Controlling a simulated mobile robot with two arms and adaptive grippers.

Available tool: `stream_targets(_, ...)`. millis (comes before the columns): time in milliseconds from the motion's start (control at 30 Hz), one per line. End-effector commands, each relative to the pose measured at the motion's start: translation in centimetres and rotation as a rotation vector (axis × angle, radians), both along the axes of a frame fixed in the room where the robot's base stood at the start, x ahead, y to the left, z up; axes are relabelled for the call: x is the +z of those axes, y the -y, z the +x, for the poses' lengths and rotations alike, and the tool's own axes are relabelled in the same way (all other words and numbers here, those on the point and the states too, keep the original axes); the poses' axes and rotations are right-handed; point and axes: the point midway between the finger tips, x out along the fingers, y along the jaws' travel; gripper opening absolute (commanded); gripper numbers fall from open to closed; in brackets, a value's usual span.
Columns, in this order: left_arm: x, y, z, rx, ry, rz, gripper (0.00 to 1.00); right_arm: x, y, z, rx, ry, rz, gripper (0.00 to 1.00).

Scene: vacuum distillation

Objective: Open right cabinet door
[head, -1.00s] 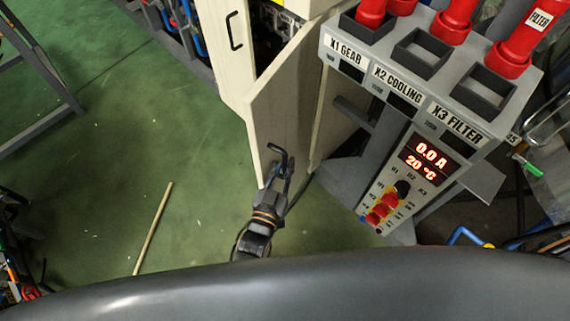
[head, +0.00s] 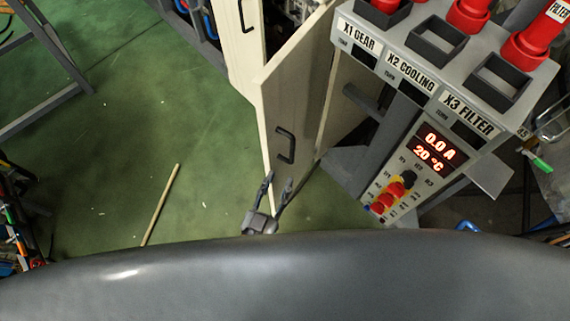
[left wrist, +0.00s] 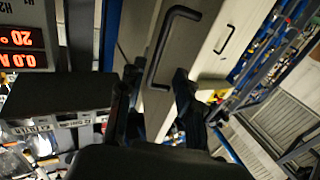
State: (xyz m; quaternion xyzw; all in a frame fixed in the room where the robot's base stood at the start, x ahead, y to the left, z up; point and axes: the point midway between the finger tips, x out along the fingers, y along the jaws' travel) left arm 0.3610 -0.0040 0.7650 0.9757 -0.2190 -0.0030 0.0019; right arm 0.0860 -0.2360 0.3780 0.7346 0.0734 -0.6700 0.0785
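The right cabinet door (head: 293,113) is a beige panel swung out from the cabinet, standing ajar. Its black bar handle (head: 285,145) is in plain view in the head view. My left gripper (head: 278,179) is just below the handle there, with its two fingers spread and nothing between them. In the left wrist view the handle (left wrist: 169,42) lies ahead of the open left gripper (left wrist: 157,76), roughly in line with the gap between the fingers. The gripper appears apart from the handle. My right gripper is in neither view.
A grey control stand (head: 430,95) with red plugs and a lit display stands close to the right of the door. The other cabinet door (head: 238,45) is at the upper left. A thin wooden stick (head: 160,204) lies on the otherwise open green floor.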

Motion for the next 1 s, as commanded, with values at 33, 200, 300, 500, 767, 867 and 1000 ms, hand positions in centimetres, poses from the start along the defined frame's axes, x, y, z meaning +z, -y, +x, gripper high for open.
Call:
stream_targets(33, -0.1, -0.3, -0.7, 0.000, -0.001, 0.000, 0.34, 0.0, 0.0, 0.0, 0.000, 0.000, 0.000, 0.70)
stream_targets(200, 0.0, -0.9, -1.9, 0.000, 0.000, 0.001, 0.34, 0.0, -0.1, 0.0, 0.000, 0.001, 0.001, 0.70)
stream_targets(300, 0.0, -1.0, -2.1, 0.000, 0.000, 0.001, 0.34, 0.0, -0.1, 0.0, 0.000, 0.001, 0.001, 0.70)
stream_targets(500, 0.0, -1.0, -2.1, 0.000, 0.000, 0.001, 0.34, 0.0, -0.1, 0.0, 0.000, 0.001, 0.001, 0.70)
stream_targets(767, 0.0, -1.0, -2.1, 0.000, 0.000, 0.000, 0.34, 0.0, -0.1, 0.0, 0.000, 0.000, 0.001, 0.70)
stream_targets(867, -0.3, -1.1, -2.1, 0.000, -0.005, 0.003, 0.34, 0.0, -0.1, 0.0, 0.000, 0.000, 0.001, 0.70)
stream_targets(1000, -4.0, -1.8, -2.4, 0.000, -0.094, 0.043, 0.34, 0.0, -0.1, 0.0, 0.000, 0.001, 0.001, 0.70)
